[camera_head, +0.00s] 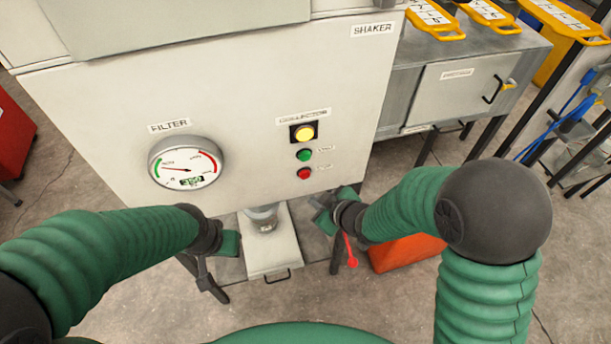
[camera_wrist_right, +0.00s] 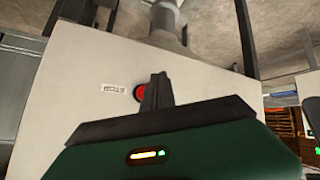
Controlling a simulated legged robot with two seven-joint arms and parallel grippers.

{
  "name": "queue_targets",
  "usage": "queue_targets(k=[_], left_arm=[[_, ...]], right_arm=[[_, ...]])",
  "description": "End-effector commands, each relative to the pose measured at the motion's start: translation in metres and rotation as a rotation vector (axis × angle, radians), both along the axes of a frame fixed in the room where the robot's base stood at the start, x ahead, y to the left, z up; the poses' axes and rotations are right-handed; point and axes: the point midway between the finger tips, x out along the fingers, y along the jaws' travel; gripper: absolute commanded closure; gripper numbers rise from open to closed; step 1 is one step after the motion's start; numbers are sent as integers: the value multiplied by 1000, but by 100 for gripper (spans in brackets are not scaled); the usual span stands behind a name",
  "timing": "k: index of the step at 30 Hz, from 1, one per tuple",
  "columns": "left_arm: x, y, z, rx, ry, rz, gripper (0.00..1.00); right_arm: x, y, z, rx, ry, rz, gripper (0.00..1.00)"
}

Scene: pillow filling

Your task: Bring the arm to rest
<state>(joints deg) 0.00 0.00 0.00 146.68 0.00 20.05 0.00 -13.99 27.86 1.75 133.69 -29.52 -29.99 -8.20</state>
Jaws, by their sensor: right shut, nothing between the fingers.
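My right gripper (camera_head: 324,212) is in front of the lower right part of the grey machine panel (camera_head: 240,150). In the right wrist view its dark fingers (camera_wrist_right: 158,80) are together with nothing between them. They overlap the edge of the red stop button (camera_wrist_right: 138,91) in that picture; I cannot tell whether they touch it. In the head view the red button (camera_head: 304,173) is uncovered, above and left of the right gripper. My left gripper (camera_head: 212,286) hangs below the panel's lower left; its fingers are too small and dark to read.
A round filter gauge (camera_head: 186,163), a lit yellow lamp (camera_head: 304,132) and a green button (camera_head: 304,155) are on the panel. A spout (camera_head: 262,217) stands over a pale tray (camera_head: 268,262) between my arms. An orange-red bin (camera_head: 405,252) is near my right arm. A grey cabinet (camera_head: 455,90) is at right.

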Motion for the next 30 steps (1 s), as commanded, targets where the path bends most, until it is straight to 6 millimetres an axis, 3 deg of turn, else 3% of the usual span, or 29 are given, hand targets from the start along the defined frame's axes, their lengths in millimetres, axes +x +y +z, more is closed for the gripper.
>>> queue_targets(k=[16, 17, 20, 23, 24, 27, 30], left_arm=[[0, 0, -3, 0, 0, 0, 64], [0, 0, -6, 0, 0, 0, 64], [0, 0, -25, 0, 0, 0, 64], [0, 0, -49, 0, 0, 0, 64], [0, 0, -58, 0, 0, 0, 64], [0, 0, -73, 0, 1, 0, 64], [0, 0, -78, 0, 0, 0, 64]], right_arm=[[0, -5, -2, -5, 6, -15, 100], [0, -11, -4, -11, 16, -36, 100], [-8, -58, -18, -50, 98, -201, 100], [-40, -124, -34, -77, 250, -462, 100], [-59, -145, -40, -76, 322, -566, 100], [-110, -178, -50, -50, 489, -774, 100], [-142, -187, -53, -22, 597, -884, 100]])
